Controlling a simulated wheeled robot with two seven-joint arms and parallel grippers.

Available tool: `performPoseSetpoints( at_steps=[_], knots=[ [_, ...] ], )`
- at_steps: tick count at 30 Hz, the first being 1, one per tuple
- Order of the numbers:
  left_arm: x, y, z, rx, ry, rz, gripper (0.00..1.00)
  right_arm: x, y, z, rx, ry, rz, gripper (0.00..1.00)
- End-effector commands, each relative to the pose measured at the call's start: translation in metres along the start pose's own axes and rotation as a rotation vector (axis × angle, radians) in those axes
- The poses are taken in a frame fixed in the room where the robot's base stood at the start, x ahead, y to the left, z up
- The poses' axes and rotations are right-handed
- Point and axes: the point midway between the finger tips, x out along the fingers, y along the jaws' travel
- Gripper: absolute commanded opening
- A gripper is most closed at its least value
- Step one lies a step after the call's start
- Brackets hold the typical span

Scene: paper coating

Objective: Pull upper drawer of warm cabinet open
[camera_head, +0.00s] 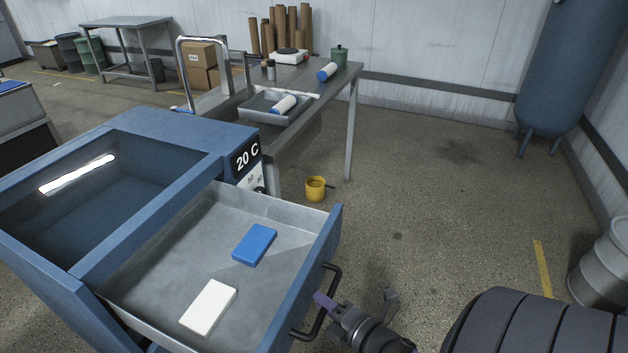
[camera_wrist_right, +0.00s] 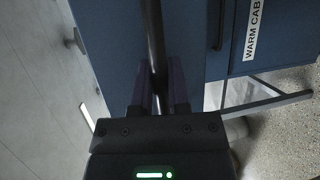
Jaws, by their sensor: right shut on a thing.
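The warm cabinet (camera_head: 175,125) is blue with a window in its top and a "20 C" display on its side. Its upper drawer (camera_head: 200,215) stands pulled out, with a grey metal inside. A blue block (camera_head: 255,245) and a white block (camera_head: 209,307) lie in it. The drawer's black handle (camera_head: 331,290) is on the blue front panel. My right gripper (camera_head: 326,300) is at this handle from the right, shut on its bar. In the right wrist view the dark handle bar (camera_wrist_right: 153,45) runs between the two fingers (camera_wrist_right: 160,88). My left gripper is not seen.
A metal table (camera_head: 310,82) behind the cabinet bears a tray (camera_head: 255,107), rollers and a green pot (camera_head: 339,55). A yellow mug (camera_head: 315,188) is on the floor. A blue tank (camera_head: 565,65) and a grey drum (camera_head: 602,270) stand at right. The floor between is clear.

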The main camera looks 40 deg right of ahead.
Motion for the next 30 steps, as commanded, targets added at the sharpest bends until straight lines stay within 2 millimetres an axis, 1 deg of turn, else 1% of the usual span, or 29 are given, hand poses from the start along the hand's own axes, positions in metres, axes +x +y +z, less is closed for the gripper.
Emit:
performPoseSetpoints(
  at_steps=[13,14,15,17,18,26,28,30],
  knots=[
    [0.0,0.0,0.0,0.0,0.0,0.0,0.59,-0.003,-0.001,0.001,0.0,0.0,-0.002,0.0],
    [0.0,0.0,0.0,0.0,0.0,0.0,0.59,-0.003,-0.001,0.001,0.0,0.0,-0.002,0.27],
    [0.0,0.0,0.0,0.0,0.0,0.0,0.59,-0.003,-0.001,0.001,0.0,0.0,-0.002,0.35],
    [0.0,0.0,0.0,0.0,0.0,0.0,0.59,-0.003,-0.001,0.001,0.0,0.0,-0.001,0.48],
    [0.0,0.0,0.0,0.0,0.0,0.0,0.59,-0.003,-0.001,0.001,0.0,0.0,-0.001,0.56],
    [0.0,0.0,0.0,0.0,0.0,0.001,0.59,-0.003,-0.001,0.001,0.0,0.0,0.0,0.56],
    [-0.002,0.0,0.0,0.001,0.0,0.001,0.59,-0.009,-0.001,0.001,0.001,0.0,-0.001,0.56],
    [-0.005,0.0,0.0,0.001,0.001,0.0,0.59,-0.023,-0.001,0.001,0.002,0.0,-0.004,0.56]
  ],
)
